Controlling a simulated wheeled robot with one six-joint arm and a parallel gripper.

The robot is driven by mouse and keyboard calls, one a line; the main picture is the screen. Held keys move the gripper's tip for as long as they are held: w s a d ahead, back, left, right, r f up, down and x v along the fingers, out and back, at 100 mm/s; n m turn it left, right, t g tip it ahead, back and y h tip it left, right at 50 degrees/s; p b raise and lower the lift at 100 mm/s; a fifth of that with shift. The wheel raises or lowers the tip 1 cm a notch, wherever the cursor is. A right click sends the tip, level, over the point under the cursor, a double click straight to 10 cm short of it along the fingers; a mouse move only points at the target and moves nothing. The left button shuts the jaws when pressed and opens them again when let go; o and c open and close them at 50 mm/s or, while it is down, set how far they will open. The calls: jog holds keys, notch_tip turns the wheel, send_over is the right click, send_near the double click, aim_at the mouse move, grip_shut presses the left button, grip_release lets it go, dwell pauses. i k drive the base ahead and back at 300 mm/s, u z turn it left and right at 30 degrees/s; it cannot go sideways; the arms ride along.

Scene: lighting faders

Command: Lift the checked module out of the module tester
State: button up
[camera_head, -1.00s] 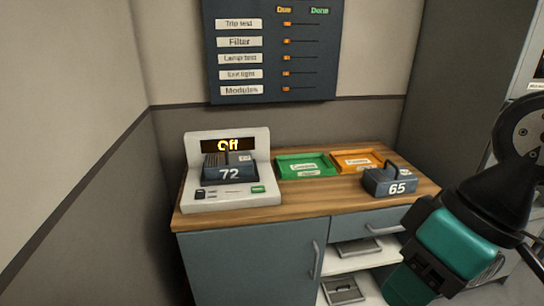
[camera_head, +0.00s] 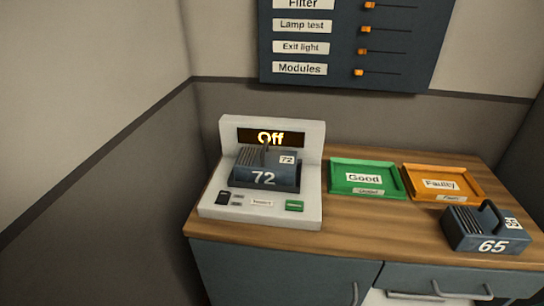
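The module tester (camera_head: 312,205) is a pale grey unit at the left end of the wooden counter. Its display (camera_head: 270,138) reads "Off". A dark blue-grey module marked 72 (camera_head: 264,178) sits in the tester, with a dark handle on top, partly lost against the display. A dark switch (camera_head: 222,198) and a green button (camera_head: 294,206) are on the tester's front. My gripper is not in view.
A green "Good" tray (camera_head: 335,188) and an orange "Faulty" tray (camera_head: 412,190) lie right of the tester. A second module marked 65 (camera_head: 480,232) stands at the counter's front right. A slider board (camera_head: 345,80) hangs on the wall above.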

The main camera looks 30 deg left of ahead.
aim_at(264, 165)
jog(key=u, duration=0.6)
jog(key=i, duration=0.85)
jog(key=u, duration=0.8)
